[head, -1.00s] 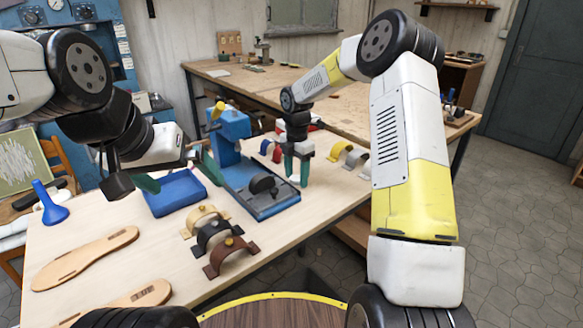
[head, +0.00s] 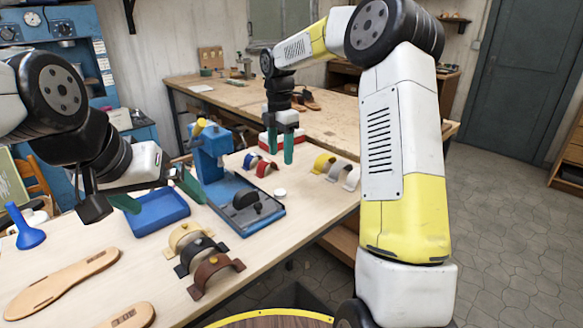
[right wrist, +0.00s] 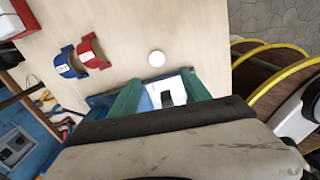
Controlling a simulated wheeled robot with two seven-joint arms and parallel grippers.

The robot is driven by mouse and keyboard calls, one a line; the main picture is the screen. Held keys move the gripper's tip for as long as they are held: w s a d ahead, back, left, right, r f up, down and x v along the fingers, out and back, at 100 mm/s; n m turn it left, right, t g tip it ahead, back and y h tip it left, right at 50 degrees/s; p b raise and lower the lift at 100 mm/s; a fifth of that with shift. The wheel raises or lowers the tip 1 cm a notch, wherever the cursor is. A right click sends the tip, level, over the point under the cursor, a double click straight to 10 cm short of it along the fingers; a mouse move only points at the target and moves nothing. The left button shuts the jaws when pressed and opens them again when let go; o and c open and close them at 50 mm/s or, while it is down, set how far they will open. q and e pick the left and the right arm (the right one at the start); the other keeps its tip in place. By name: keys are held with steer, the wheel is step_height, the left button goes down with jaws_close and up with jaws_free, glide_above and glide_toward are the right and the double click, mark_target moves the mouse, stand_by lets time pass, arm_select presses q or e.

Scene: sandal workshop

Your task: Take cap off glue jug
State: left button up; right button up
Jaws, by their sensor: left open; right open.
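A small white round disc, which looks like a cap (head: 280,193), lies flat on the near table, right of the blue press. It also shows in the right wrist view (right wrist: 156,58), beyond my right fingertips and apart from them. My right gripper (head: 279,158) is open, its green fingers pointing down above the table behind the cap. My left gripper (head: 158,194) is open and empty, its green fingers over the blue tray. I cannot clearly make out a glue jug in either view.
The blue press (head: 210,150) stands mid-table beside the blue tray (head: 160,222). Sandal straps (head: 215,272) lie in front, with red and blue straps (head: 265,167) behind. A blue funnel (head: 25,232) and a sole (head: 62,285) are at left. Bare table surrounds the cap.

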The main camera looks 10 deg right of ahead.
steer(key=s+d+r+m+t, duration=0.1)
steer(key=s+d+r+m, duration=0.1)
steer(key=s+r+m, duration=0.4)
steer(key=s+d+r+m+t, duration=0.1)
steer(key=s+r+m+t, duration=0.2)
steer(key=s, duration=0.6)
steer(key=s+d+f+m+t+y, duration=0.1)
steer(key=s+d+m+t+y, duration=0.1)
steer(key=s+m, duration=1.2)
steer(key=shift+s+f, duration=0.15)
steer(key=shift+s, duration=0.85)
